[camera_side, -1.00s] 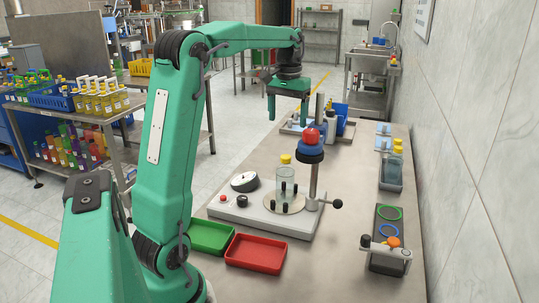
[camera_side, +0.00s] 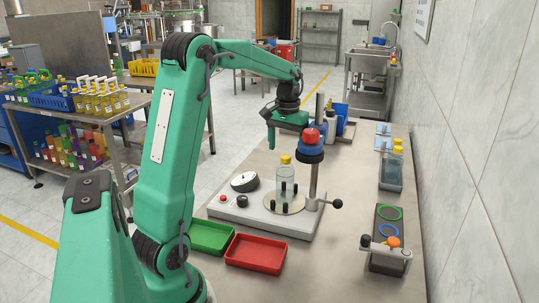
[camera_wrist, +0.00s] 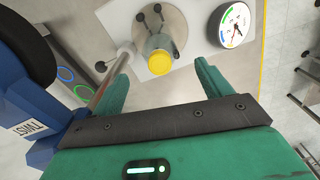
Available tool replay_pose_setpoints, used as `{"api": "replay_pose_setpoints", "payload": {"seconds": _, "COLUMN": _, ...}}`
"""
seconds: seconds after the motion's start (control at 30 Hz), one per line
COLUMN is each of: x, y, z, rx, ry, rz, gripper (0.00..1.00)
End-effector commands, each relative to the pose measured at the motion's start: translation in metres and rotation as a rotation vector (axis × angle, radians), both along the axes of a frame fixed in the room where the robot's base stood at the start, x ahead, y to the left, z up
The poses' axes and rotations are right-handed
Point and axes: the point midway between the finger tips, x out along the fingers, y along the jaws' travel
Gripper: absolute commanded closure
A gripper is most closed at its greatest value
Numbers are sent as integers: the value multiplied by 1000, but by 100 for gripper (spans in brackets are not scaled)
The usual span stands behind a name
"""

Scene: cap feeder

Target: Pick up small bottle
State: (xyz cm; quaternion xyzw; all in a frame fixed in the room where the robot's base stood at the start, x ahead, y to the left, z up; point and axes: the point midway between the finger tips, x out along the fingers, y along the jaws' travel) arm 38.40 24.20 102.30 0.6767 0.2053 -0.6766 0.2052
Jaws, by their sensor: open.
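A small clear bottle (camera_side: 286,182) with a yellow cap (camera_side: 286,159) stands upright among black pegs on the round plate of the capping machine. In the wrist view the yellow cap (camera_wrist: 160,63) faces me, with part of the bottle (camera_wrist: 158,44) behind it. My green gripper (camera_side: 288,134) is open and empty, above the bottle in the side view, and apart from it. One finger is partly hidden by the machine's head there. In the wrist view my gripper (camera_wrist: 164,70) has its fingers spread on either side of the cap.
The machine's post (camera_side: 314,180) and blue head with a red knob (camera_side: 309,138) stand right beside the bottle. A green tray (camera_side: 211,236) and a red tray (camera_side: 256,253) lie in front. Capped bottles (camera_side: 396,165) stand in a tray at right.

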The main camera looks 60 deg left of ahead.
Motion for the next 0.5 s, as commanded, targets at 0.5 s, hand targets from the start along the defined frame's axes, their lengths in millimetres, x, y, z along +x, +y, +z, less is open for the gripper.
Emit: {"api": "replay_pose_setpoints", "payload": {"seconds": 0.5, "x": 0, "y": 0, "z": -34, "rx": -2, "ry": 3, "rz": 0, "gripper": 22}}
